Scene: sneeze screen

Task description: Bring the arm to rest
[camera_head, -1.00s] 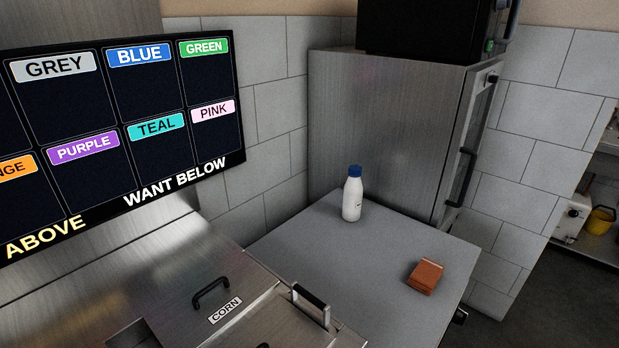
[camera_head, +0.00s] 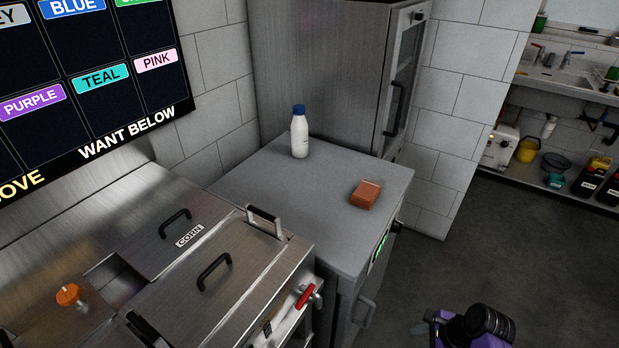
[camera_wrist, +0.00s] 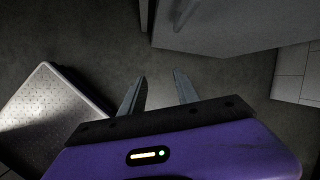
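My gripper (camera_wrist: 160,90) shows in the wrist view with its two grey fingers apart and nothing between them, above the dark floor. Part of my purple and black arm (camera_head: 470,328) shows at the bottom right of the head view, over the floor and clear of the counters.
A steel counter (camera_head: 235,185) carries a white bottle with a blue cap (camera_head: 299,135) and an orange-brown block (camera_head: 365,194). A lidded steel unit labelled CORN (camera_head: 245,255) stands at the left. A sink (camera_head: 565,85) is at the far right. Open floor (camera_head: 525,245) lies between.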

